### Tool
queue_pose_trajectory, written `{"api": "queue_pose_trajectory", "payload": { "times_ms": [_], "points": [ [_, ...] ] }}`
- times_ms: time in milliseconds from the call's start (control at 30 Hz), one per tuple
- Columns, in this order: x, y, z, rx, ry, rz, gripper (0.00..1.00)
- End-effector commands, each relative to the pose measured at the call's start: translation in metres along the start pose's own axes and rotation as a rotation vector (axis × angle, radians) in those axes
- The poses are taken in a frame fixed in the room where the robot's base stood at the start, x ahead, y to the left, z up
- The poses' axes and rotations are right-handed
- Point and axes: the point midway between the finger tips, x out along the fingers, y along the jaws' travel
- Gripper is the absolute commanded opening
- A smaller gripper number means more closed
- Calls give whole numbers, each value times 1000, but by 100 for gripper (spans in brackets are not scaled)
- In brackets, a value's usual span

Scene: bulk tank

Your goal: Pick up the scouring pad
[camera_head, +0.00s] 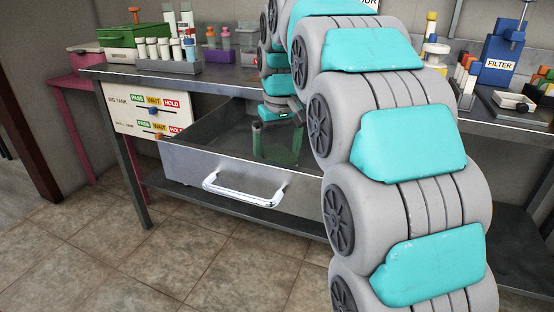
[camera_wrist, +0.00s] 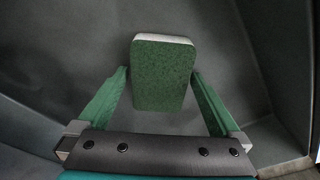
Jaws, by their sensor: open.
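The scouring pad (camera_wrist: 162,78) is a green speckled block with a pale edge along its far side. In the wrist view it lies on the grey floor of the open drawer, between the two green fingers of my gripper (camera_wrist: 160,74). The gripper is open, with a gap showing between each finger and the pad. In the head view my gripper (camera_head: 275,141) points down inside the open drawer (camera_head: 235,175); I cannot clearly make out the pad there.
The drawer has a metal front with a chrome handle (camera_head: 243,189), and its walls stand close around my gripper. The bench top above holds a rack of white-capped bottles (camera_head: 167,66), a green box (camera_head: 134,40) and a blue filter box (camera_head: 502,62). The tiled floor in front is clear.

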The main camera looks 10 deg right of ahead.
Motion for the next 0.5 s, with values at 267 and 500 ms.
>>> {"api": "queue_pose_trajectory", "payload": {
  "times_ms": [267, 500],
  "points": [
    [-1, 0, 0, 0, 0, 0, 85],
    [-1, 0, 0, 0, 0, 0, 58]
  ]
}}
